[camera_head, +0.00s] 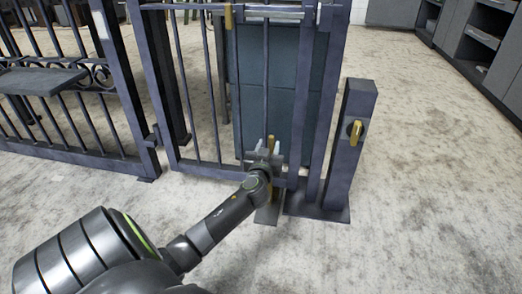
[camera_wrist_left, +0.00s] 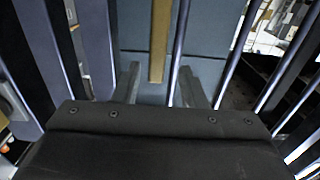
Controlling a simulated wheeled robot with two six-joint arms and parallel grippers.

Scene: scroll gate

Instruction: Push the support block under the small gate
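The small gate (camera_head: 203,90) has dark upright bars and stands in the upper middle of the head view, with a blue-grey panel behind its right part. My left gripper (camera_head: 264,155) is at the gate's lower bars, near its bottom rail. In the left wrist view its two fingers (camera_wrist_left: 160,84) are spread apart, with a brass-coloured upright bar (camera_wrist_left: 160,40) ahead between them. A small grey-tan piece (camera_head: 268,213) on the floor just below the gripper looks like the support block. The gripper and wrist partly hide it, so contact is unclear. My right gripper is out of view.
A dark post (camera_head: 352,145) with a brass latch stands right of the gate on a flat base plate. A dark fence with a shelf (camera_head: 40,82) is on the left. Grey cabinets (camera_head: 480,45) line the far right. The floor at right is clear.

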